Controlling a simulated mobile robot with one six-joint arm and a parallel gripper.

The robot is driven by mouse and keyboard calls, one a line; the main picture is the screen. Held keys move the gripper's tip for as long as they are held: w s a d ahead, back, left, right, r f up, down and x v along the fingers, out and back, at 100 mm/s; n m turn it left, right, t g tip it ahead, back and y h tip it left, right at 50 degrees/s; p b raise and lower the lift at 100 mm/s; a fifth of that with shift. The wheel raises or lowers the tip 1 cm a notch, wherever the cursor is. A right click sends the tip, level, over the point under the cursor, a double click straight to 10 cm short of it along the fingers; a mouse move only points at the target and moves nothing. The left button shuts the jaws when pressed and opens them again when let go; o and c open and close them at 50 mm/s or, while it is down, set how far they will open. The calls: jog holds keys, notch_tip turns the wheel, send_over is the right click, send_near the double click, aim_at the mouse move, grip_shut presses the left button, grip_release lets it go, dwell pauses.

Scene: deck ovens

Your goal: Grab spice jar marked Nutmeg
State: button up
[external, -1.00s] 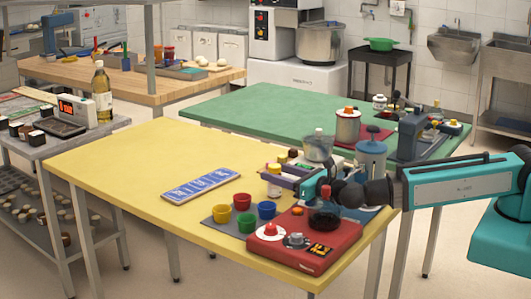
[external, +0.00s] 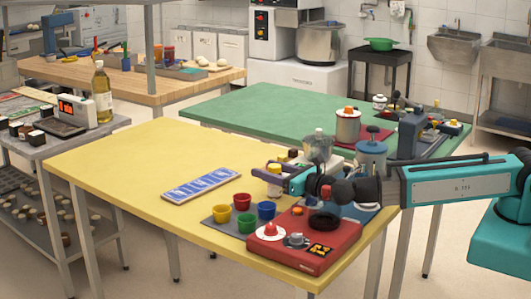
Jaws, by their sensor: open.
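A small pale spice jar (external: 274,188) stands on the yellow table (external: 130,165), behind the colored cups. Its label is too small to read, so I cannot tell whether it says Nutmeg. My gripper (external: 274,174) is open, with its jaws at the jar's upper part. In this view one jaw overlaps the jar's top; I cannot tell whether they touch. Other small containers (external: 294,155) behind my gripper are partly hidden, and their labels cannot be read.
Red, yellow, green and blue cups (external: 242,201) stand in front of the jar. A red control box (external: 310,255) lies under my wrist. A blue panel (external: 201,184) lies to the left. A blue-grey canister (external: 371,160) stands behind my arm. The table's left part is clear.

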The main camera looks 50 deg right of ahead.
jog(key=shift+w, duration=0.9)
jog(key=shift+c, duration=0.3)
jog(key=c, duration=1.1)
